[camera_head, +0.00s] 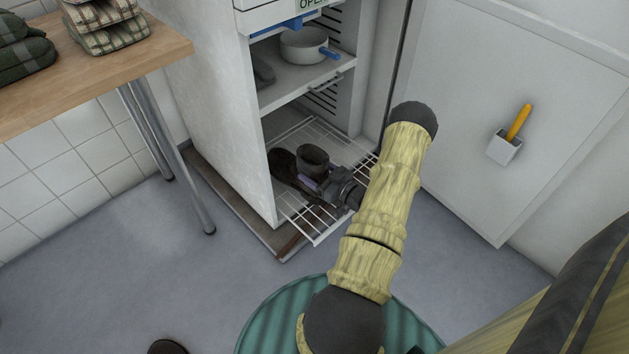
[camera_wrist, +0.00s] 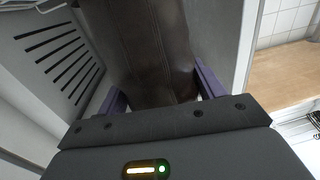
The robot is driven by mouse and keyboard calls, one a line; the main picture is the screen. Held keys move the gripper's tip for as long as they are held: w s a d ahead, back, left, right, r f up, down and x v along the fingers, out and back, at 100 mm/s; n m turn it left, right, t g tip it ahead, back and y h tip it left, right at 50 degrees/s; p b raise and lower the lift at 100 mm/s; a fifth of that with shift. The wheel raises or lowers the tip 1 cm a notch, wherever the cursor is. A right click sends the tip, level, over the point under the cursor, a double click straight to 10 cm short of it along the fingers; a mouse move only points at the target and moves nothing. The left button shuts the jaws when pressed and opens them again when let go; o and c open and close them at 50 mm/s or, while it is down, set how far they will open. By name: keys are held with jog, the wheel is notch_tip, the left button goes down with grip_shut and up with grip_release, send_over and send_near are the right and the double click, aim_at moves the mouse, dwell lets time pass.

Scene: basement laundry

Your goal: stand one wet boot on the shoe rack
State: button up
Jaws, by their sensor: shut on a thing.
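A dark brown boot (camera_head: 313,153) is at the bottom of an open white cabinet, its round opening facing up. It is over the white wire rack (camera_head: 316,241), which juts out of the cabinet front. My gripper (camera_head: 312,186) is shut on the boot from the front right. In the wrist view, brown leather (camera_wrist: 155,50) fills the space between the purple fingers of my gripper (camera_wrist: 160,92). More dark brown footwear (camera_head: 281,164) shows just left of the shaft; I cannot tell if it is the same boot. Whether the held boot's sole touches the wires is hidden.
The cabinet door (camera_head: 520,90) stands open at right, with a holder (camera_head: 504,148) on it. A shelf with a white pot (camera_head: 304,46) is above the rack. A wooden table (camera_head: 95,80) with folded cloths is at left. A dark object (camera_head: 167,347) shows at the bottom edge.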

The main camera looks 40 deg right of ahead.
notch_tip(320, 180, down, 4)
jog(key=b, duration=0.2)
jog(key=shift+w+a+r+b, duration=0.1)
jog(key=shift+r+b, duration=0.05)
jog(key=shift+b, duration=0.15)
jog(key=o, duration=1.8)
jog(key=s+p, duration=0.2)
jog(key=s, duration=0.2)
jog(key=s+d+p, duration=0.1)
jog(key=s+p, duration=0.1)
jog(key=s, duration=0.2)
jog(key=s+d+p, duration=0.1)
jog(key=s+p, duration=0.1)
jog(key=s, duration=0.1)
jog(key=shift+s+d, duration=0.2)
jog(key=shift+s, duration=0.2)
